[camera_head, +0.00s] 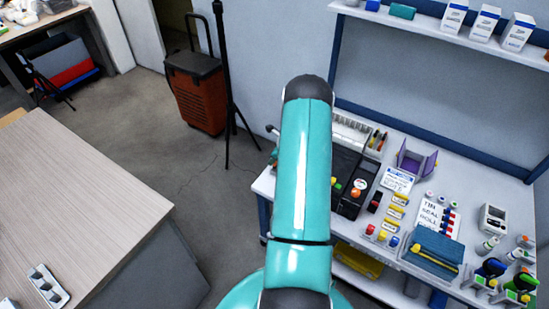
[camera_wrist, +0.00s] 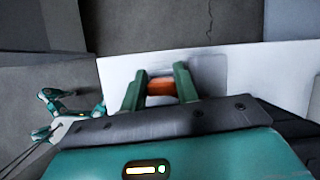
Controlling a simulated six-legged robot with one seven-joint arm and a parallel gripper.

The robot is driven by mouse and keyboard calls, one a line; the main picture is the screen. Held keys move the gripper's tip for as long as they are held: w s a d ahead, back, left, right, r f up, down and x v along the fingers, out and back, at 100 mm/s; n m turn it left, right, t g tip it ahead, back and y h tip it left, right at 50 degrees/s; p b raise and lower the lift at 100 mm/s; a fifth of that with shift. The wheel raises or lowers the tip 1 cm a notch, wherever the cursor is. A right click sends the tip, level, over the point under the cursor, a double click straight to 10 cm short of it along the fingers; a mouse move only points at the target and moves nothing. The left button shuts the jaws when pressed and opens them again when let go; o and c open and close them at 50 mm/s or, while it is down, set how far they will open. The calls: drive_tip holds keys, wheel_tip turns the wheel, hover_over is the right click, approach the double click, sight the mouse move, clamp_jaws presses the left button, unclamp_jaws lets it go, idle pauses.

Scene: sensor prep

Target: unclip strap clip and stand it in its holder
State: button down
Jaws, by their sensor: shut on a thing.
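In the wrist view my gripper (camera_wrist: 160,76) has its two green fingers closed on the sides of a small orange piece (camera_wrist: 161,88), which looks like the strap clip. The piece sits between the fingers over a white surface; I cannot tell whether it touches anything below. In the head view my teal arm hides the gripper and the piece. A purple open-fronted stand (camera_head: 415,160) is on the workbench, right of the arm; I cannot tell whether it is the clip's holder.
The white workbench (camera_head: 470,172) carries a black tray (camera_head: 350,172), small labelled blocks, a blue box (camera_head: 436,247) and bottles. A shelf with white boxes (camera_head: 486,22) is above. A wooden table (camera_head: 80,185) stands left, with bare floor between. An orange case (camera_head: 197,92) and tripod stand behind.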

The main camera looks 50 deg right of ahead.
drive_tip(key=shift+s+a+f, duration=0.2)
drive_tip(key=shift+a+f, duration=0.1)
drive_tip(key=shift+f, duration=0.2)
drive_tip(key=c, duration=0.7)
unclamp_jaws()
drive_tip(key=shift+r, duration=0.1)
drive_tip(key=shift+w+d+r, duration=0.1)
drive_tip(key=shift+r, duration=1.7)
drive_tip(key=shift+w+d+r, duration=0.1)
drive_tip(key=shift+r, duration=1.7)
